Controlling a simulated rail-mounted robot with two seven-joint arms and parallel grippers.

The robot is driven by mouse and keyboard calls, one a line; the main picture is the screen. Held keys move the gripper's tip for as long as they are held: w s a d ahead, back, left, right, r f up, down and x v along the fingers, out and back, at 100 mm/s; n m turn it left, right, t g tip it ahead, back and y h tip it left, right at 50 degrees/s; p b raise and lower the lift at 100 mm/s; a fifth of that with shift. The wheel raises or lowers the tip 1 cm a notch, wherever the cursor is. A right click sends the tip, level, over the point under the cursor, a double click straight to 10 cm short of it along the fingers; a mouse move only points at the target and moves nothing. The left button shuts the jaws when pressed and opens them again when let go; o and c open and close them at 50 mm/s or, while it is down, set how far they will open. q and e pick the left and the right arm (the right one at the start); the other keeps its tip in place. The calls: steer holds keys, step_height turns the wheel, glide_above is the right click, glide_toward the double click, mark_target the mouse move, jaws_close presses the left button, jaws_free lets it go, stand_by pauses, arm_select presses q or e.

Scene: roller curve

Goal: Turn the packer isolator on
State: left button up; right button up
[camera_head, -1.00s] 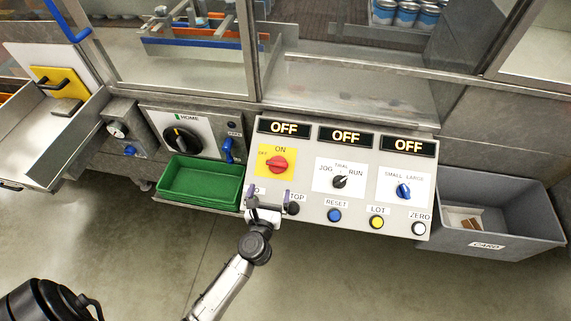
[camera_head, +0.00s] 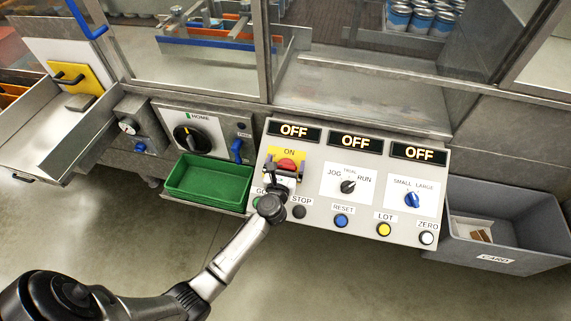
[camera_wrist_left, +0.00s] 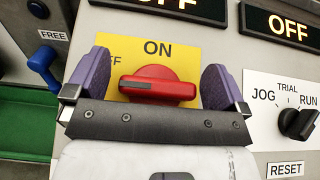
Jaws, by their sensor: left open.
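The packer isolator is a red rotary knob (camera_head: 287,165) on a yellow plate with ON at its top, at the left of the sloped control panel (camera_head: 320,215). In the left wrist view the red knob (camera_wrist_left: 158,86) lies roughly horizontal, its dark-marked end to the left by the partly hidden OFF label. My left gripper (camera_head: 285,164) is open, with its purple fingers (camera_wrist_left: 160,82) on either side of the knob and gaps showing. Contact cannot be told. The display (camera_head: 293,131) above the knob reads OFF. My right gripper is not in view.
The panel also has a JOG/TRIAL/RUN selector (camera_head: 348,187), a blue SMALL/LARGE knob (camera_head: 412,200) and several push buttons. GO and STOP buttons sit just below my gripper. A green tray (camera_head: 208,180) is to the left, a grey bin (camera_head: 510,225) to the right.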

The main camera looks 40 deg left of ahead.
arm_select(q)
steer(key=c, duration=0.9)
steer(key=m+h+p, duration=0.1)
steer(key=m+h, duration=0.1)
steer(key=m+t+h+p, duration=0.1)
steer(key=m+p, duration=0.1)
steer(key=shift+r+h+p, duration=0.2)
steer(key=shift+h+p, duration=0.1)
steer(key=shift+h, duration=0.1)
steer(key=m+h+p, duration=0.2)
steer(key=m+h, duration=0.2)
steer(key=shift+d+f+m+h, duration=0.1)
steer(key=shift+m+h, duration=0.3)
steer(key=shift+m+g+h+p, duration=0.3)
steer(key=shift+m+h+p, duration=0.15)
steer(key=shift+m+h, duration=0.7)
steer(key=m+h, duration=0.1)
steer(key=m+g+h, duration=0.1)
steer(key=m, duration=0.1)
steer(key=shift+d+f+g+h, duration=0.1)
steer(key=shift+f+g+h, duration=0.05)
steer(key=shift+g+h, duration=0.2)
steer(key=m+g+h, duration=0.3)
steer(key=m, duration=0.1)
steer(key=shift+m, duration=0.35)
steer(key=shift+d+f+m+g+h, duration=0.15)
steer(key=shift+m+g+h, duration=0.35)
steer(key=shift+m+g, duration=0.85)
steer(key=shift+s, duration=0.1)
